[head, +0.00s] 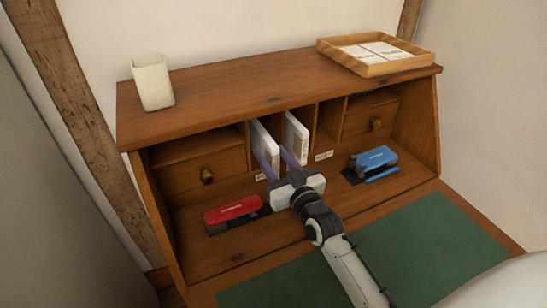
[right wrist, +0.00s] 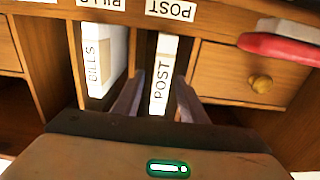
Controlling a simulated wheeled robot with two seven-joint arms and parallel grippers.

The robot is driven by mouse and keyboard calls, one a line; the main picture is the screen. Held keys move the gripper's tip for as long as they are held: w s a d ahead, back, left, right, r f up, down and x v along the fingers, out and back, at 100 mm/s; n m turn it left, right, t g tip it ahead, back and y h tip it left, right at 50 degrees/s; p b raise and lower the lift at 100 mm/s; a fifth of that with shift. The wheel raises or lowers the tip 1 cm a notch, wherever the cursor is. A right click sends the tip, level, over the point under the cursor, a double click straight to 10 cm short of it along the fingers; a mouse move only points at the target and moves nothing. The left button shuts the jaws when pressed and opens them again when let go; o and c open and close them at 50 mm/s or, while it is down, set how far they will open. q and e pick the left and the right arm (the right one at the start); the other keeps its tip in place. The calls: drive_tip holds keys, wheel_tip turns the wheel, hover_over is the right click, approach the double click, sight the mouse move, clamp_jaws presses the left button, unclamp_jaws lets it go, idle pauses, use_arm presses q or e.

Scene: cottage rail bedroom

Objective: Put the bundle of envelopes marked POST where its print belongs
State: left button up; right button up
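The white bundle of envelopes marked POST (head: 262,141) stands upright in the desk's left narrow slot, beside the left drawer. In the right wrist view the POST bundle (right wrist: 163,75) shows its print on the front edge, and the POST label (right wrist: 171,9) is on the ledge in front of that slot. My right gripper (head: 272,160) reaches in from the front with a finger on either side of the bundle. It looks open, with a gap on at least one side. My left gripper is out of view.
A BILLS bundle (head: 297,138) stands in the neighbouring slot behind the BILLS label (head: 323,155). A cup (head: 152,82) and a paper tray (head: 326,46) stand on top. The green mat (head: 440,245) is clear.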

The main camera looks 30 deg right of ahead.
drive_tip(key=shift+s+f, duration=0.1)
drive_tip(key=shift+s, duration=0.3)
drive_tip(key=s+a+p, duration=0.1)
drive_tip(key=s+p, duration=0.1)
drive_tip(key=s, duration=1.4)
drive_tip(key=shift+s, duration=0.2)
